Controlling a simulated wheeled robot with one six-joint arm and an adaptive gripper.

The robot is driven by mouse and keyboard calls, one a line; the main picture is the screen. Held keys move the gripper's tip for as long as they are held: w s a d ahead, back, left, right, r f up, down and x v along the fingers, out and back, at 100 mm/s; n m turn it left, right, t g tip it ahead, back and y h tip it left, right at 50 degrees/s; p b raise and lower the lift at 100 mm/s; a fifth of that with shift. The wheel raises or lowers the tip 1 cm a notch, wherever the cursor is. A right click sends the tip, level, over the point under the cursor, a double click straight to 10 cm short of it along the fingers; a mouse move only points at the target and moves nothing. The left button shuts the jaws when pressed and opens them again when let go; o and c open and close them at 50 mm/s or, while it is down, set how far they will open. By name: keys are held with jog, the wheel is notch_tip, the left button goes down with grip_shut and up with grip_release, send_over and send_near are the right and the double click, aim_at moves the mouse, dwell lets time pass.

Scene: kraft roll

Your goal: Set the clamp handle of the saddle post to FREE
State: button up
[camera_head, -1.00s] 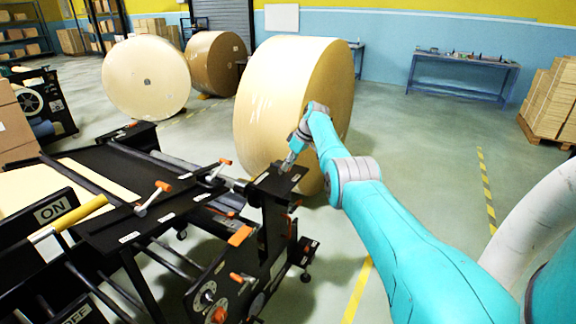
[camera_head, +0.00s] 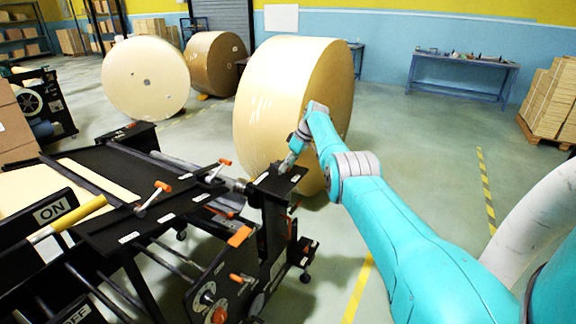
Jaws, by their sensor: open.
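My gripper (camera_head: 287,164) is small in the head view, at the top plate of a black post (camera_head: 272,181) at the right end of the machine. I take this post for the saddle post. The fingers are open and point down and left at the plate; I cannot tell whether they touch it. A lever with an orange tip (camera_head: 220,164) stands left of the post, and another orange-tipped lever (camera_head: 160,189) stands further left on the black rail. I cannot tell which lever is the clamp handle, or read a FREE mark. My wrist may hide part of the plate.
A large kraft roll (camera_head: 285,95) stands close behind my wrist. A pale roll (camera_head: 146,80) and a brown roll (camera_head: 215,63) stand further back. A yellow handle (camera_head: 68,218) by an ON sign is at left.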

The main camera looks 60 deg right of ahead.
jog(key=shift+r, duration=0.1)
jog(key=v, duration=1.2)
dwell(0.4)
